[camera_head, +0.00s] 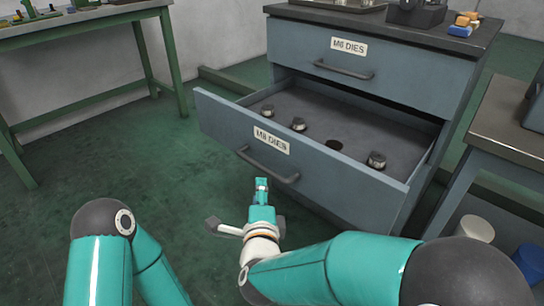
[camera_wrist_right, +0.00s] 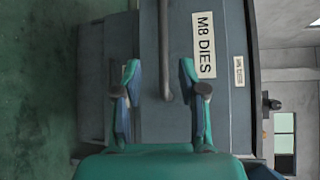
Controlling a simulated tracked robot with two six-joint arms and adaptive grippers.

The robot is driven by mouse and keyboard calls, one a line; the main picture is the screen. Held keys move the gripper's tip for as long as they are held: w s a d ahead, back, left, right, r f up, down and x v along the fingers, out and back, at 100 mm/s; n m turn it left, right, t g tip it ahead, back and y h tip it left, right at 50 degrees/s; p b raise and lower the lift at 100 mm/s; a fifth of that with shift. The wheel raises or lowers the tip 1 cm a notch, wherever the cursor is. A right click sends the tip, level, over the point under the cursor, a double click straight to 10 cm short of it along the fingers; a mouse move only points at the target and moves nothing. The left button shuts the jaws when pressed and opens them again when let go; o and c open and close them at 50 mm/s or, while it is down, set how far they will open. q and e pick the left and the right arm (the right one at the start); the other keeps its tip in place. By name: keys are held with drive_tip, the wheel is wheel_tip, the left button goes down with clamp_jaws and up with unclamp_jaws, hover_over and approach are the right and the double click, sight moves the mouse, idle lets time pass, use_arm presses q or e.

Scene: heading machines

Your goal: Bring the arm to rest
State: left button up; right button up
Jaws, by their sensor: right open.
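My right gripper (camera_head: 262,184) is in front of the open lower drawer (camera_head: 225,118), just below its bar handle (camera_head: 268,164). In the right wrist view its two fingers (camera_wrist_right: 159,75) are spread apart with nothing between the tips. The drawer front, the handle (camera_wrist_right: 166,50) and a label reading M8 DIES (camera_wrist_right: 204,45) show beyond them. The gripper appears clear of the handle; the exact gap is hard to judge. My left arm is folded at the lower left of the head view, and its gripper is out of the picture.
The pulled-out drawer holds a few metal dies (camera_head: 298,124) and a dark round spot (camera_head: 334,145). The upper drawer (camera_head: 390,75) is shut. A green-legged bench (camera_head: 172,60) stands at the left, another table (camera_head: 500,125) at the right. Green floor (camera_head: 130,150) is clear at left.

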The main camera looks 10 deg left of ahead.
drive_tip(key=s+d+f+n+g+p, duration=0.15)
drive_tip(key=d+f+n+g, duration=0.35)
drive_tip(key=f, duration=0.6)
drive_tip(key=s+d+f+n+g, duration=0.2)
drive_tip(key=d+f+n, duration=0.1)
drive_tip(key=d+f, duration=0.6)
drive_tip(key=s+d+f+n+g+y, duration=0.1)
drive_tip(key=s+d+f+n+g, duration=0.3)
drive_tip(key=s+f, duration=0.5)
drive_tip(key=s+d+f+n+g, duration=0.3)
drive_tip(key=s+d+f+g, duration=0.15)
drive_tip(key=s, duration=0.85)
wheel_tip(320, 180, up, 38)
drive_tip(key=p, duration=3.8)
drive_tip(key=shift+w+a+f+p, duration=0.2)
drive_tip(key=shift+w+a+p, duration=0.15)
drive_tip(key=shift+w, duration=0.1)
